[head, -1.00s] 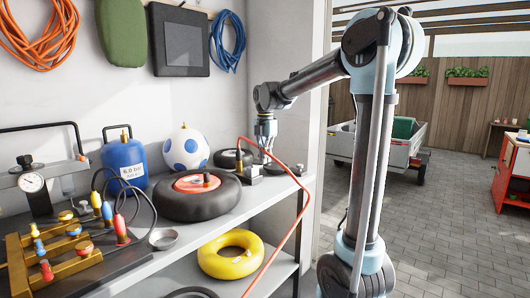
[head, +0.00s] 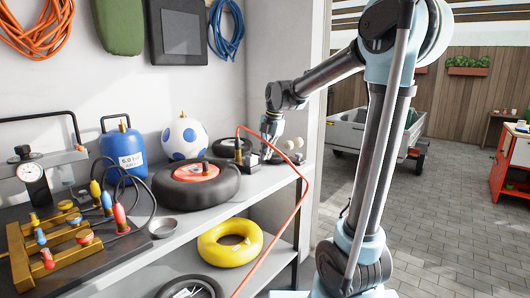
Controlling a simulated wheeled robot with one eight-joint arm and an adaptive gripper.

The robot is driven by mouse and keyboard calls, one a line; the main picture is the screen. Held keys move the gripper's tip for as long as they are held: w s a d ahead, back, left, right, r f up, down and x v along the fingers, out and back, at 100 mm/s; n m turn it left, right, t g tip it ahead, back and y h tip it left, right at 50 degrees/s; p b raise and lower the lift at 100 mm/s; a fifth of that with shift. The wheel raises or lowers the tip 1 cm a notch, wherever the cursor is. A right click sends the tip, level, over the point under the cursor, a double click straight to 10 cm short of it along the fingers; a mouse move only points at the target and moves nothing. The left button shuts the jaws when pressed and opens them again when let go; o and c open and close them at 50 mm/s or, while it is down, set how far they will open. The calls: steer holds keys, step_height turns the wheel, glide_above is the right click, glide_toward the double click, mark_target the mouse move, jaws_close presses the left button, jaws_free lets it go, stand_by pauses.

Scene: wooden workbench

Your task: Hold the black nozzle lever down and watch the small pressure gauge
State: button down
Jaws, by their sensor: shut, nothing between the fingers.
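My gripper (head: 267,153) is at the far right end of the upper shelf, pointing down and shut with nothing in it. It is beside a small dark box-like item (head: 248,158) and a brass-coloured fitting (head: 238,156), where a red hose (head: 302,190) runs. I cannot make out the black nozzle lever, and whether the fingers touch anything is unclear. A round white dial gauge (head: 30,172) with a black knob above it stands at the far left. Whether it is the task's small gauge I cannot tell; its needle reading is too small to read.
A black tire with a red hub (head: 172,187), a blue tank (head: 121,146) and a blue-spotted white ball (head: 185,136) stand on the upper shelf (head: 215,205). A yellow ring (head: 212,260) lies below. Two pale round items (head: 294,143) are right of my gripper.

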steer(key=shift+r, duration=0.15)
stand_by(0.7)
steer(key=shift+r, duration=0.65)
steer(key=w+a+v, duration=0.2)
steer(key=v, duration=1.1)
steer(key=shift+s+d+r, duration=0.15)
steer(key=shift+s+r, duration=0.15)
steer(key=shift+r, duration=0.3)
